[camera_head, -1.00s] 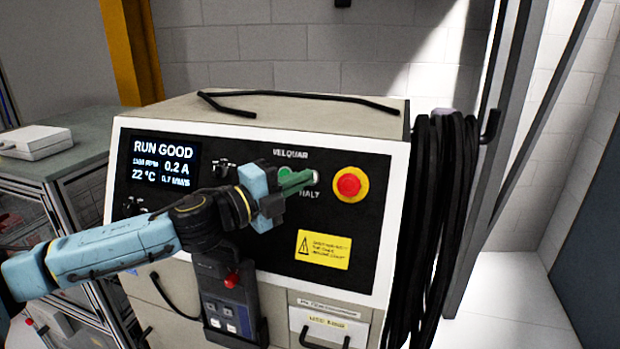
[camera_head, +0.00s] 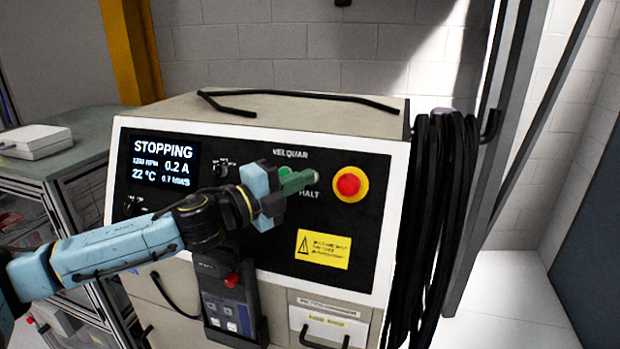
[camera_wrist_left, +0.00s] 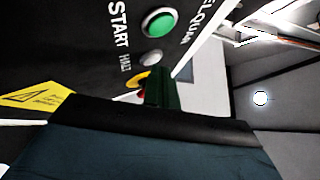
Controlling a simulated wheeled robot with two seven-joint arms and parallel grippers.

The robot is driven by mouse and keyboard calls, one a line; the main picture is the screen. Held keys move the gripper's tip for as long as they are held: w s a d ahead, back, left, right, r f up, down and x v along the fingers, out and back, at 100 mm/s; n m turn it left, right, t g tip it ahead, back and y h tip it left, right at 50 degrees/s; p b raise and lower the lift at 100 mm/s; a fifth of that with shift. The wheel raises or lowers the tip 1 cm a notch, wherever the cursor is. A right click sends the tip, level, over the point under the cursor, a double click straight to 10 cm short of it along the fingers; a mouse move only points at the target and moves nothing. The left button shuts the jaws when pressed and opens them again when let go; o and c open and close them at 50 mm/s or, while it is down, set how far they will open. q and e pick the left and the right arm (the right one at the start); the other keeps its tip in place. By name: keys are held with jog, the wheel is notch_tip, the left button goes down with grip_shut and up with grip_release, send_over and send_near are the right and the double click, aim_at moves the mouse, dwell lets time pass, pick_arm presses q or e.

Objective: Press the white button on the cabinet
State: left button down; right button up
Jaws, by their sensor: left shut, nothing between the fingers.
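The cabinet (camera_head: 285,115) has a black front panel with a white border. The small white button (camera_wrist_left: 151,58), beside the word HALT, shows in the wrist view below the green START button (camera_wrist_left: 159,22). In the head view, only a pale sliver of the white button (camera_head: 315,176) shows past the fingertips. My left gripper (camera_head: 303,181) is shut and empty, its green fingers at the white button. I cannot tell whether they touch it. The display (camera_head: 163,162) reads STOPPING. My right gripper is not in view.
A red knob on a yellow ring (camera_head: 349,184) sits just right of the fingertips. A yellow warning label (camera_head: 323,249) is below. Black cables (camera_head: 440,200) hang on the cabinet's right side. A handheld pendant (camera_head: 228,295) is mounted below the panel.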

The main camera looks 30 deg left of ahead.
pick_arm(q)
jog(key=shift+s+r, duration=0.2)
jog(key=shift+s, duration=0.15)
jog(key=s, duration=0.1)
jog(key=s+d+r, duration=0.1)
jog(key=s, duration=0.1)
jog(key=s+r+b, duration=0.1)
jog(key=s, duration=0.1)
jog(key=shift+s+d+r, duration=0.1)
jog(key=shift+d+r, duration=0.1)
jog(key=shift+r, duration=0.05)
dwell(0.8)
